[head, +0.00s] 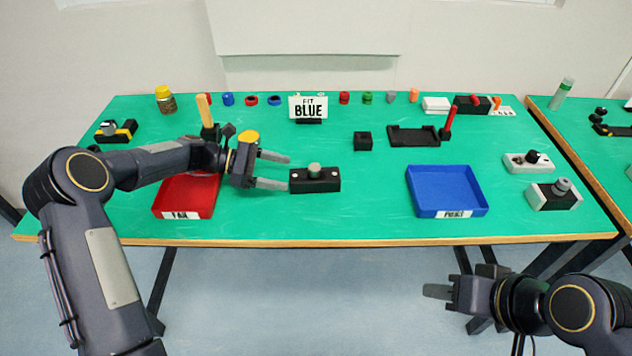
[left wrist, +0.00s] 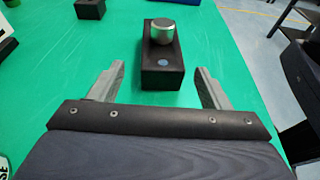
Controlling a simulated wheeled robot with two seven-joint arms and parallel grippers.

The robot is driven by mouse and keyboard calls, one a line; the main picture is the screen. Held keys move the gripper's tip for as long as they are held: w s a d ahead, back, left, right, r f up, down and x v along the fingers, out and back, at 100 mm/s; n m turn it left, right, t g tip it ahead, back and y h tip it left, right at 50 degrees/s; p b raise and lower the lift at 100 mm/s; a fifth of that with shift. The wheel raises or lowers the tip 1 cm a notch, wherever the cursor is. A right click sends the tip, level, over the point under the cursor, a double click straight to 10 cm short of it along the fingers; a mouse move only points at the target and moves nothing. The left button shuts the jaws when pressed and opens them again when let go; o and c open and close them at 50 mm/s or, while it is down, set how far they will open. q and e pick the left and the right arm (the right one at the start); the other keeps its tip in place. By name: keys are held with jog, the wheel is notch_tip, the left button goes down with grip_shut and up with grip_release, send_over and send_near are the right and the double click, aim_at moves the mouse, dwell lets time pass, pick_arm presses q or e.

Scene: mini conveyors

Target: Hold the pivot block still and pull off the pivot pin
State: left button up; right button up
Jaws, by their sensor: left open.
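The pivot block, a black oblong block (head: 328,184), lies on the green table near the middle. The pivot pin, with a round grey metal head (head: 314,169), stands upright in it.
A red tray (head: 187,214) lies under my left arm, and a blue tray (head: 447,213) is to the right. A small black block (head: 363,141) and a black stand (head: 413,136) lie behind. Green table between block and blue tray is clear.

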aim_at(309, 179)
pick_arm(q)
jog(key=b+x, duration=0.1)
jog(key=x, duration=0.7)
jog(key=shift+d+f+b, duration=0.1)
jog(key=shift+d+b, duration=0.05)
jog(key=shift+b, duration=0.2)
jog(key=c, duration=0.8)
jog(key=shift+o, duration=0.2)
jog(key=shift+s+f, duration=0.15)
jog(key=shift+f, duration=0.1)
dwell(0.6)
jog(key=o, duration=0.8)
jog(key=shift+o, duration=0.2)
jog(key=shift+r, duration=0.1)
